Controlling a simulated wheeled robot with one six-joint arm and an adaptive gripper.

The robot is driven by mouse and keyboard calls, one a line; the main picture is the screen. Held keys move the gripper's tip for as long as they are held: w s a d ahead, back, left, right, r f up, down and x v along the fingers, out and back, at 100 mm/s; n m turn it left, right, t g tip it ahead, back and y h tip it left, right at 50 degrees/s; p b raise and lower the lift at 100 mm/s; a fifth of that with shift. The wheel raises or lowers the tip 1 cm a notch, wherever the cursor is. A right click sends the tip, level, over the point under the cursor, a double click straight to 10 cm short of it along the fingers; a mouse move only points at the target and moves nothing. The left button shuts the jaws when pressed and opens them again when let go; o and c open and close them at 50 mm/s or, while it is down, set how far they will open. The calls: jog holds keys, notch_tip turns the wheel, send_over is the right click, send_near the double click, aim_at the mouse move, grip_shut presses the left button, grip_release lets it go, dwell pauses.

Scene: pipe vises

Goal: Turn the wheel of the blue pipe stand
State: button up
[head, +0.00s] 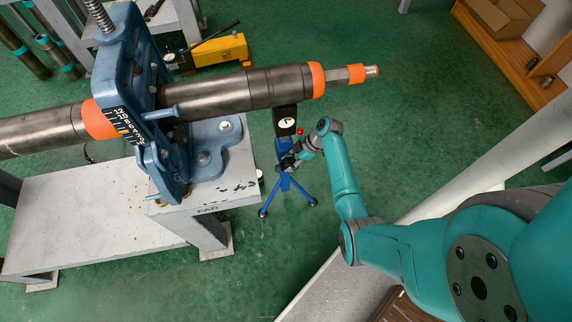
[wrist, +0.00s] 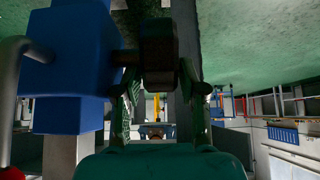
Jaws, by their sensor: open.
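The blue pipe stand (head: 284,182) stands on splayed legs on the green floor, under the right part of the long pipe (head: 235,92). Its blue body (wrist: 70,70) fills the left of the wrist view. A dark round wheel (wrist: 158,52) sticks out from that body on a short stem. My gripper (head: 291,160) is beside the stand in the head view. In the wrist view my gripper (wrist: 160,78) is open, with one finger on each side of the wheel. I cannot tell whether either finger touches it. The wheel is too small to make out in the head view.
A blue vise (head: 135,80) on a grey bench (head: 90,215) clamps the pipe to the left. A black gauge block (head: 287,121) sits atop the stand, under the pipe. A yellow tool (head: 222,50) lies behind. A wooden shelf (head: 530,75) is far right. Green floor is clear below the stand.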

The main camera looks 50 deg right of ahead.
jog(key=v, duration=0.9)
jog(key=shift+s+r, duration=0.15)
jog(key=shift+r, duration=0.15)
dwell(0.9)
jog(key=a+h, duration=0.1)
jog(key=w+a+g+h, duration=0.1)
jog(key=shift+w+a+f+g+h, duration=0.15)
jog(key=shift+w+g+h, duration=0.15)
jog(key=shift+w, duration=0.05)
jog(key=shift+a+f, duration=0.1)
jog(key=shift+f, duration=0.1)
jog(key=x, duration=1)
jog(key=shift+f, duration=0.15)
